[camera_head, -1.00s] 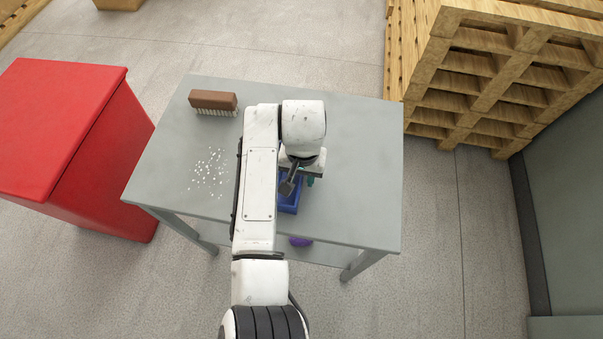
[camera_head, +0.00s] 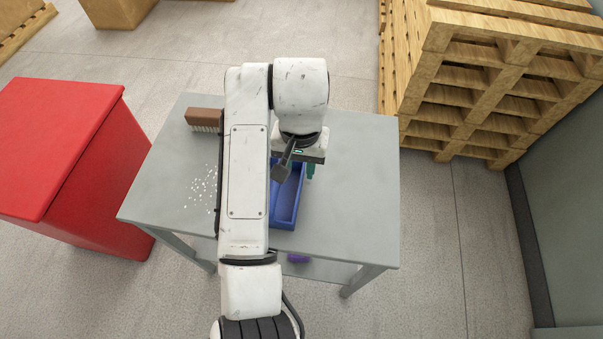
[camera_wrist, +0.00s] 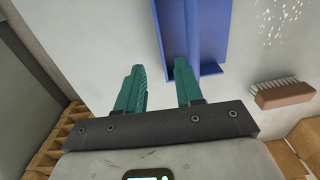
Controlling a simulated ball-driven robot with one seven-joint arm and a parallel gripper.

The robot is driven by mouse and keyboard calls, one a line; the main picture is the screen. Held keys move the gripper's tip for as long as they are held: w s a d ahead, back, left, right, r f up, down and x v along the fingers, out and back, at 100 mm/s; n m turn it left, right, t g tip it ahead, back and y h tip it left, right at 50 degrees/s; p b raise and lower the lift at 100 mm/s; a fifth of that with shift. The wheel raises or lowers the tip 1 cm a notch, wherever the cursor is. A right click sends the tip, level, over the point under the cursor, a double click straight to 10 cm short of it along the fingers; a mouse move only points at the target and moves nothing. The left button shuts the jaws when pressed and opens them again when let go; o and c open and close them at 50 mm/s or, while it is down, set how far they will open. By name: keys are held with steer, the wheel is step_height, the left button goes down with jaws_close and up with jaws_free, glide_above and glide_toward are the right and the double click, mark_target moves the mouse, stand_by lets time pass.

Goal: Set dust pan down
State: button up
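The blue dust pan (camera_head: 287,205) is on the grey table, near the middle of its front half, partly hidden by my arm in the head view. The wrist view shows part of the dust pan (camera_wrist: 197,35) at the top, with its open tray and raised side walls. My gripper (camera_wrist: 160,82) is open, its two teal fingers well apart with bare table showing between them. The right finger overlaps the near end of the pan in the picture; whether it touches cannot be told. The left finger is beside the pan. Nothing is gripped.
On the grey table (camera_head: 350,190), white crumbs (camera_head: 202,190) and a brown brush (camera_head: 204,119) lie to the left. The table's right side is clear. A red bin (camera_head: 60,150) stands left, pallets (camera_head: 480,90) stand right. A purple object (camera_head: 298,258) is under the tabletop.

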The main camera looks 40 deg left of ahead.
steer(key=w+d+f, duration=0.2)
steer(key=d, duration=0.4)
steer(key=w+d+f+m, duration=0.1)
steer(key=w+d+f, duration=0.1)
steer(key=d, duration=0.4)
steer(key=w+d+f+m+t, duration=0.1)
steer(key=w+d+f, duration=0.1)
steer(key=d, duration=0.4)
steer(key=shift+w+d+h, duration=0.3)
steer(key=shift+w+d, duration=0.1)
steer(key=shift+w, duration=0.1)
steer(key=s+d+f+m, duration=0.1)
steer(key=s+d+f, duration=0.15)
steer(key=d, duration=0.65)
steer(key=s+d+f+m, duration=0.15)
steer(key=s+d, duration=0.25)
steer(key=d, duration=0.5)
steer(key=s+d+f, duration=0.3)
steer(key=d, duration=0.6)
steer(key=s+d+m, duration=0.1)
steer(key=s+d, duration=0.1)
steer(key=s, duration=0.5)
steer(key=s+d+m, duration=0.1)
steer(key=s+d, duration=0.2)
steer(key=s, duration=0.5)
steer(key=shift+r, duration=0.15)
